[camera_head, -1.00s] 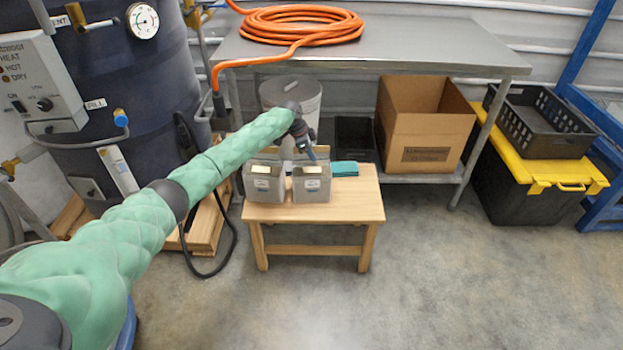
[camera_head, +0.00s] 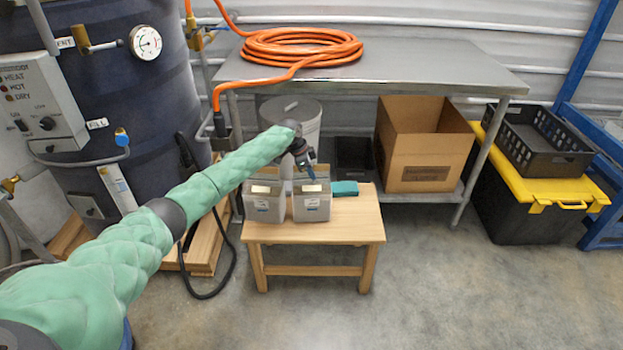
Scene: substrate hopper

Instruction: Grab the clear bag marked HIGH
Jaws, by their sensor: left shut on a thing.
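My left gripper (camera_head: 308,172) hangs over the right one of two grey labelled containers on a low wooden bench. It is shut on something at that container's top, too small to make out. I cannot read either label, and no clear bag marked HIGH can be told apart. My gripper and wrist partly hide the containers' backs. My right gripper is not in view.
The wooden bench (camera_head: 355,225) also holds a teal item (camera_head: 344,188). Behind are a white drum (camera_head: 300,112), a steel table (camera_head: 430,72) with an orange hose (camera_head: 303,47), and a cardboard box (camera_head: 425,160). A dark tank (camera_head: 120,100) stands left. The front floor is clear.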

